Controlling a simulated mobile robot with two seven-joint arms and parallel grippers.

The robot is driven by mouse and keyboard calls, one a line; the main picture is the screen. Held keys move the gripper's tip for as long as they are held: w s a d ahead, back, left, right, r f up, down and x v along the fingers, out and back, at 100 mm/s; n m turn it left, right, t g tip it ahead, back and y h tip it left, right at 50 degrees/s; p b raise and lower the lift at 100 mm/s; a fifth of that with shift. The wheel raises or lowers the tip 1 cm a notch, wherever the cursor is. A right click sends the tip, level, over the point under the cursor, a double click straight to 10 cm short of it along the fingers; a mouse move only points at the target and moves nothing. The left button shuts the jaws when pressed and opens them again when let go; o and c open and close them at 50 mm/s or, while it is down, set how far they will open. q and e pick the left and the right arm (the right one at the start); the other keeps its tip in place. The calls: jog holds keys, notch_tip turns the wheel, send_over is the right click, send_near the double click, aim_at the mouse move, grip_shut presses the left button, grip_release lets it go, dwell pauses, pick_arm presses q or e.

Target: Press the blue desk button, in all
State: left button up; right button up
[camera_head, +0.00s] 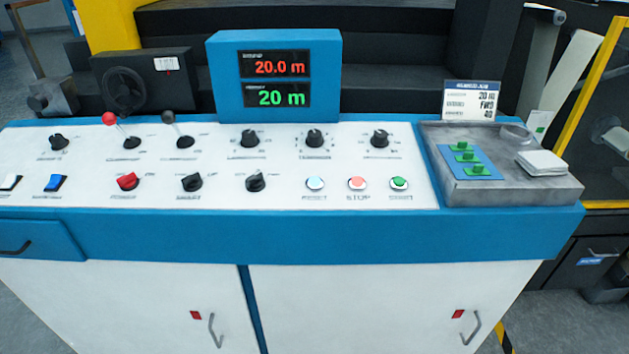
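The label under the blue button is too small to read. Neither of my grippers is in view, and nothing covers the button.
Dark knobs (314,138), a red knob (128,181) and two levers (112,122) stand up from the panel. A blue display box (275,40) reads 20.0 m and 20 m. A grey tray (470,196) with green-topped parts is at right.

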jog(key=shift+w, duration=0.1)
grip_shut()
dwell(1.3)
